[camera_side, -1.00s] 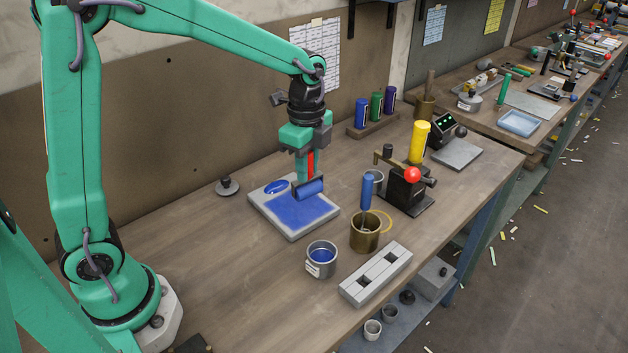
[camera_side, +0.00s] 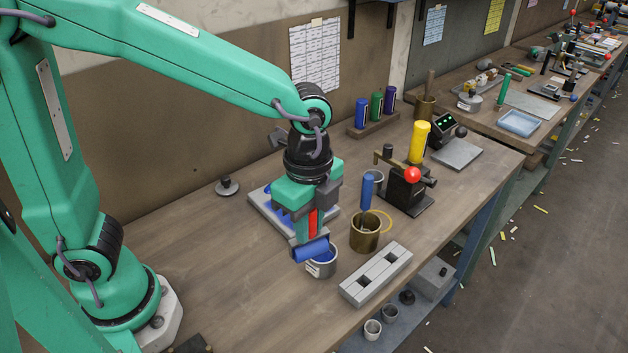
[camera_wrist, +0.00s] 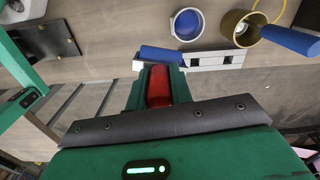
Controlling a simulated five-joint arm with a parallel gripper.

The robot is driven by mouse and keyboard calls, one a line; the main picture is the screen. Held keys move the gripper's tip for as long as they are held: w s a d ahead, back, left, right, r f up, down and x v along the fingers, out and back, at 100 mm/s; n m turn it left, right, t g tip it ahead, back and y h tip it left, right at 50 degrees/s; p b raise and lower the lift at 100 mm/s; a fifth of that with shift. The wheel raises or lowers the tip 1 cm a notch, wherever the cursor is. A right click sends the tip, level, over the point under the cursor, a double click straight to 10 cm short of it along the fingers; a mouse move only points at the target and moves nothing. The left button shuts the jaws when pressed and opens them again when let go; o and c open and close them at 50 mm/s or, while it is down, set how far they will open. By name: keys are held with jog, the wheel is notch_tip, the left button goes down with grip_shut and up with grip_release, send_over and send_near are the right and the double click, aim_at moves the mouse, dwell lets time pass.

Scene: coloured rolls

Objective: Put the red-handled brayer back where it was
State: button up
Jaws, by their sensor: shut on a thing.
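The red-handled brayer has a red handle (camera_side: 313,221) and a blue roller (camera_side: 311,249). My gripper (camera_side: 312,228) is shut on the handle, and the roller hangs below the jaws. In the side view the roller overlaps the near-left rim of the grey cup of blue ink (camera_side: 322,268); I cannot tell whether they touch. The wrist view shows the handle (camera_wrist: 159,87) between the jaws and the roller (camera_wrist: 158,54) over the left end of the grey slotted block (camera_wrist: 228,59). The inking slab (camera_side: 265,205) is partly hidden behind my gripper.
Beyond are a black device with a red knob (camera_side: 408,190) and a yellow roll (camera_side: 418,143).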

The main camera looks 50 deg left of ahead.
jog(key=s+d+m, duration=0.1)
jog(key=s+d, duration=0.4)
jog(key=s, duration=0.9)
jog(key=shift+f+m, duration=0.25)
jog(key=shift+m, duration=0.05)
jog(key=shift+d, duration=0.1)
jog(key=w+a+f, duration=0.5)
jog(key=w+f, duration=0.2)
jog(key=w, duration=0.3)
jog(key=shift+w+a, duration=0.2)
jog(key=shift+a, duration=0.05)
jog(key=shift+f, duration=0.1)
jog(key=shift+f, duration=1.95)
jog(key=shift+f, duration=0.15)
